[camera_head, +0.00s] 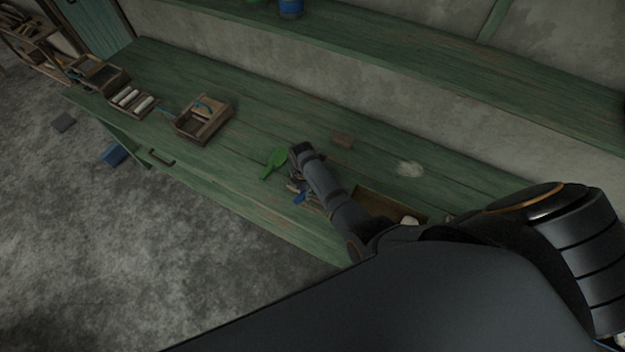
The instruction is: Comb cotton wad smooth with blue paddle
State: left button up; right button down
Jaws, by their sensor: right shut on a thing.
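The cotton wad (410,169) is a small pale, fluffy patch lying on the green bench at the right. My right gripper (296,187) is low over the bench near its front edge, left of the wad and well apart from it. It is shut on the blue paddle (300,198), of which only a small blue part shows by the fingers. The rest of the paddle is hidden or too small to make out. A green paddle (274,162) lies just left of the gripper. My left gripper is out of view.
A wooden tray (372,201) sits behind my right forearm, partly hidden. Wooden boxes (204,119) stand on the bench's left part. A raised green shelf (400,55) runs along the back wall.

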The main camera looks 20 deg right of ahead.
jog(key=w+a+b, duration=0.2)
jog(key=w, duration=0.1)
jog(key=shift+a+f, duration=0.15)
jog(key=shift+f, duration=0.05)
jog(key=shift+w+a+r+b, duration=0.15)
jog(key=shift+w+a+b, duration=0.25)
jog(key=shift+w+b, duration=0.15)
jog(key=shift+r, duration=0.1)
jog(key=shift+s+d+r+p, duration=0.1)
jog(key=shift+s+p, duration=0.05)
jog(key=shift+p, duration=0.15)
jog(key=shift+s+d+r+p, duration=0.15)
jog(key=shift+s+d+p, duration=0.45)
jog(key=shift+p, duration=0.55)
jog(key=shift+s+d+f, duration=0.2)
jog(key=shift+s+d, duration=0.25)
jog(key=shift+s, duration=0.25)
jog(key=shift+s+d+f, duration=0.15)
jog(key=shift+s+d, duration=0.3)
jog(key=shift+s, duration=0.2)
